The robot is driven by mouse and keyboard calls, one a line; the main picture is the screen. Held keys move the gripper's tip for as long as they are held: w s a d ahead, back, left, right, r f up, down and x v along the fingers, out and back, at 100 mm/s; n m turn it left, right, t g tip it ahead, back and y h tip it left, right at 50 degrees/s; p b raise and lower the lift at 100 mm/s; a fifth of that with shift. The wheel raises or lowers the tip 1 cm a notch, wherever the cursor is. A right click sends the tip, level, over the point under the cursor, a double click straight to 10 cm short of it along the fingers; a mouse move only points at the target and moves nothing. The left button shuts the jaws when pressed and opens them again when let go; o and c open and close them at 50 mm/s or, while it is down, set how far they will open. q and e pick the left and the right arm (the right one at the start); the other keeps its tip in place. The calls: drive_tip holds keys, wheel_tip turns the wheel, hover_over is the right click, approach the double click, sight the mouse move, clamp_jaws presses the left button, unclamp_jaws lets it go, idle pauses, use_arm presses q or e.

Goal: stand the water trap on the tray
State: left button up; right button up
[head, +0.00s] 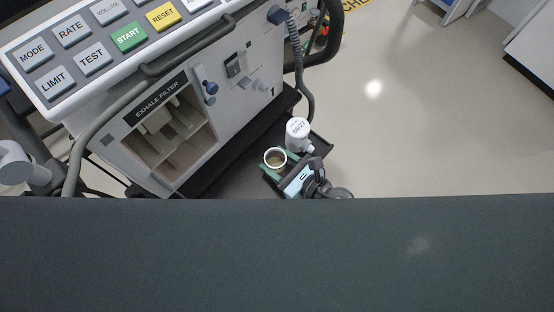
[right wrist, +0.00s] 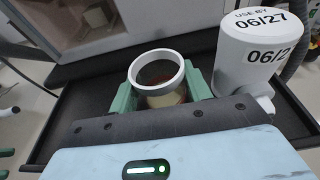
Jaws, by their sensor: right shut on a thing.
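The water trap (right wrist: 160,80) is a small open cup with a white ring rim and a brownish inside; it also shows in the head view (head: 275,158). My right gripper (head: 284,170) is shut on it, with green fingers on either side of the cup in the right wrist view (right wrist: 160,98). The cup looks upright. The black tray (right wrist: 68,108) lies beneath and around it, at the foot of the ventilator. The cup's underside is hidden, so I cannot tell whether it touches the tray.
A white bottle (right wrist: 245,55) marked 06/27 stands on the tray close to the right of the cup; it also shows in the head view (head: 297,132). The ventilator (head: 205,105) with its open exhale filter bay rises behind. A grey hose (head: 297,50) hangs near the bottle.

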drive_tip(key=shift+f, duration=0.25)
drive_tip(key=o, duration=1)
drive_tip(key=shift+c, duration=0.2)
drive_tip(key=shift+r, duration=0.15)
drive_tip(key=shift+r, duration=0.25)
drive_tip(key=v, duration=1)
drive_tip(key=shift+s+d+f, duration=0.15)
drive_tip(key=shift+s+f, duration=0.05)
drive_tip(key=shift+v, duration=0.75)
drive_tip(key=shift+d+r, duration=0.1)
drive_tip(key=shift+r, duration=0.05)
